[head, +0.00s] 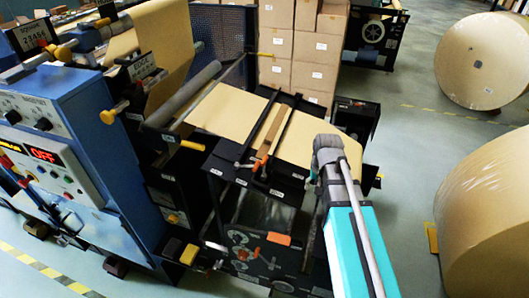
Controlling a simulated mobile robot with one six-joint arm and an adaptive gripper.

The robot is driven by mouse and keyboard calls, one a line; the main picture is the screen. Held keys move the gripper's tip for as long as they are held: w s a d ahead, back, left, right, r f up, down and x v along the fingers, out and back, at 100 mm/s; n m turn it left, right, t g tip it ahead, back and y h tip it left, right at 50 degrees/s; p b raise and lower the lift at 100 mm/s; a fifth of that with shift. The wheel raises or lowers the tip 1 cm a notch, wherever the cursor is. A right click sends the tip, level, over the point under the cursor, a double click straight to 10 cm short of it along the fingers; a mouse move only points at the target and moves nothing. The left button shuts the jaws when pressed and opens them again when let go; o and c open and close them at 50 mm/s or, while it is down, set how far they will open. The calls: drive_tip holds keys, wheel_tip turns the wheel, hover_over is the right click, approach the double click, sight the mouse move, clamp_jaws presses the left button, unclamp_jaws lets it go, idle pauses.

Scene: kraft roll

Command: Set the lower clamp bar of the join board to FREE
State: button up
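The join board (222,162) stands in the middle of the head view, with tan kraft paper (228,112) lying across it. Two thin dark clamp bars cross the paper, a left one (257,128) and a right one (283,132), with a brown strip (268,131) between them. I cannot tell which bar is the lower one. Orange-red handles (260,163) show at their near ends. Small white labels there are too small to read, so the bars' settings cannot be told. My teal arm reaches in from the bottom right, its grey joint over the paper's right part. My gripper is not visible.
A blue control cabinet (45,120) with a red OFF display stands at left. Large kraft rolls stand at right, one far (485,62) and one near (490,215). Stacked cartons (300,50) are behind the board. Floor (400,190) is clear between machine and rolls.

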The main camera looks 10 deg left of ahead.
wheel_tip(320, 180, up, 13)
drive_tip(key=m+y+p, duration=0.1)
drive_tip(key=p, duration=1)
hover_over(265, 159)
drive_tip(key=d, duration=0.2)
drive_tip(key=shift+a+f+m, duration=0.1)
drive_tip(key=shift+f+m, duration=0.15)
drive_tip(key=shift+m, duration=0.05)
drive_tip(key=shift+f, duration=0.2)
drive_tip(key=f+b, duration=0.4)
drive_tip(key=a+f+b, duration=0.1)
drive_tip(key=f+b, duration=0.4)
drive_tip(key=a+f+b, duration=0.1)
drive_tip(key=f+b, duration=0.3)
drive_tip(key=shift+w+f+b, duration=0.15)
drive_tip(key=shift+b, duration=0.25)
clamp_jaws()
